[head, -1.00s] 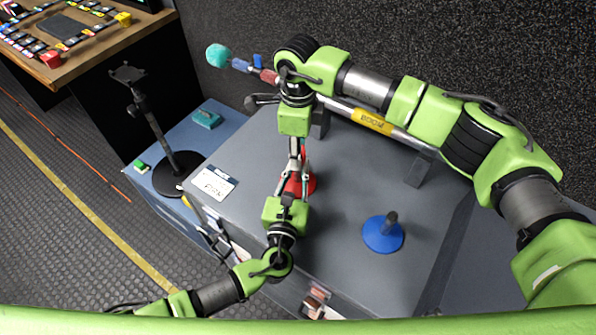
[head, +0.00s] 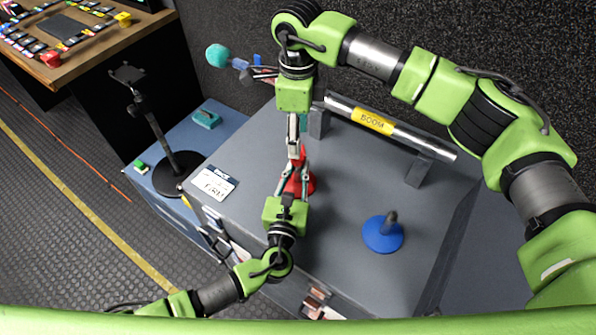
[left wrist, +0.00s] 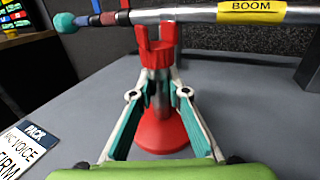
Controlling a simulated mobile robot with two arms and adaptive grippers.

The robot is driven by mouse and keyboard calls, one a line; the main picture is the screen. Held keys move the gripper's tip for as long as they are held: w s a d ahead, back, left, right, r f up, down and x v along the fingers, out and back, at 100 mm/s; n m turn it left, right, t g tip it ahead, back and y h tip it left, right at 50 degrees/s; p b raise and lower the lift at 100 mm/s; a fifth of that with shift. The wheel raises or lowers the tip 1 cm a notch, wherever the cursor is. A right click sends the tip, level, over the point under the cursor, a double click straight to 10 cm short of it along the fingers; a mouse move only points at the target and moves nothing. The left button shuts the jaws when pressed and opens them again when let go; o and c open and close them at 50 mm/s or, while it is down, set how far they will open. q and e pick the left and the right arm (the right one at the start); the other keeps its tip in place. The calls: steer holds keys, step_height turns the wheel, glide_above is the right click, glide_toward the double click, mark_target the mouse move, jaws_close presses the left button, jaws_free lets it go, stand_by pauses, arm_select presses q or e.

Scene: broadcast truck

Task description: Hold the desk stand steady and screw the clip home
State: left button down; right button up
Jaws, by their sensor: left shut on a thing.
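The desk stand has a red round base (left wrist: 163,133) and a grey post. A red forked clip (left wrist: 158,48) sits upright on top of the post in the left wrist view; I cannot tell how tightly it is seated. My left gripper (left wrist: 161,92) is shut on the post, one finger on each side, below the clip. In the head view the stand (head: 307,184) is partly hidden by my grippers. My right gripper (head: 297,150) points down above the stand, seen edge-on, and its opening is unclear. It does not show in the left wrist view.
A boom pole (head: 440,148) with a yellow label lies on supports behind the stand. A blue stand (head: 383,236) is to the right on the grey case top. A white card (head: 214,183) lies at left. A black stand (head: 178,175) is on the blue surface beyond.

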step_height(320, 180, up, 6)
steer(key=shift+f, duration=0.1)
arm_select(q)
steer(key=c, duration=1.9)
jaws_free()
steer(key=s, duration=0.4)
steer(key=s+a, duration=0.1)
steer(key=s, duration=0.3)
steer(key=s+a, duration=0.1)
steer(key=s, duration=0.2)
steer(key=shift+s+a, duration=0.15)
steer(key=shift+s, duration=0.25)
